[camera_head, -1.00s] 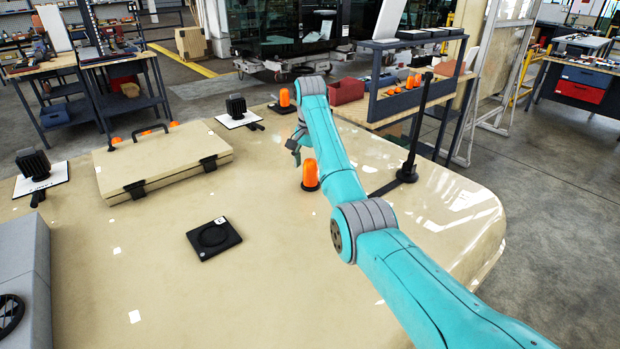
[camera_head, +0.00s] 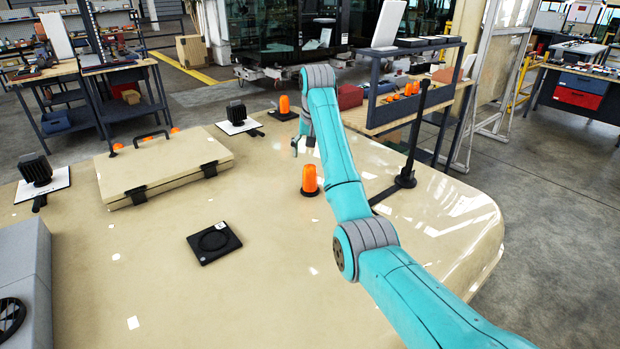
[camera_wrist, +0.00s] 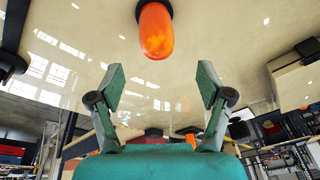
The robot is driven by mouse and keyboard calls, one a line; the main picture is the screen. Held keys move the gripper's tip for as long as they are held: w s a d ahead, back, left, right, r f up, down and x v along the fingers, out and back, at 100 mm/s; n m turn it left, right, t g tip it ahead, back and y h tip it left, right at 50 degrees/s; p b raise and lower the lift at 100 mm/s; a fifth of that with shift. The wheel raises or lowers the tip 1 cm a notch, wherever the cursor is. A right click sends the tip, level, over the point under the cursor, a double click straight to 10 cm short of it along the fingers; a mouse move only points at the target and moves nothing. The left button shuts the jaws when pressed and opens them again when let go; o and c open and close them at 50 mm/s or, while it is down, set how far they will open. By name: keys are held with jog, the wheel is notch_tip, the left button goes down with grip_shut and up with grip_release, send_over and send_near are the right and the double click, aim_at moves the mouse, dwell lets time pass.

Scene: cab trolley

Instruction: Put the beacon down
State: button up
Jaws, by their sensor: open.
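An orange beacon (camera_head: 309,179) with a dark base stands upright on the beige surface, just left of my arm in the head view. In the wrist view the beacon (camera_wrist: 155,32) shows at the top, beyond my fingertips and apart from them. My gripper (camera_wrist: 158,82) is open with nothing between its two green-padded fingers. In the head view my gripper (camera_head: 302,147) is behind the beacon, and is partly hidden by my arm. A second orange beacon (camera_head: 284,104) stands farther back on the surface.
A black square plate with a round ring (camera_head: 214,242) lies on the beige surface (camera_head: 180,290). A beige case (camera_head: 165,170) and two dark lamps on white plates (camera_head: 237,117) stand at left and back. A black post (camera_head: 412,140) rises at right.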

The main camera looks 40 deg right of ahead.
aim_at(309, 176)
jog(key=s+n+t, duration=0.1)
jog(key=s+n, duration=0.1)
jog(key=n, duration=0.1)
jog(key=shift+a+t+h, duration=0.3)
jog(key=shift+t+h, duration=0.1)
jog(key=shift+f+n, duration=0.2)
jog(key=shift+n, duration=0.1)
jog(key=shift+x, duration=5.15)
jog(key=shift+r, duration=0.1)
grip_shut()
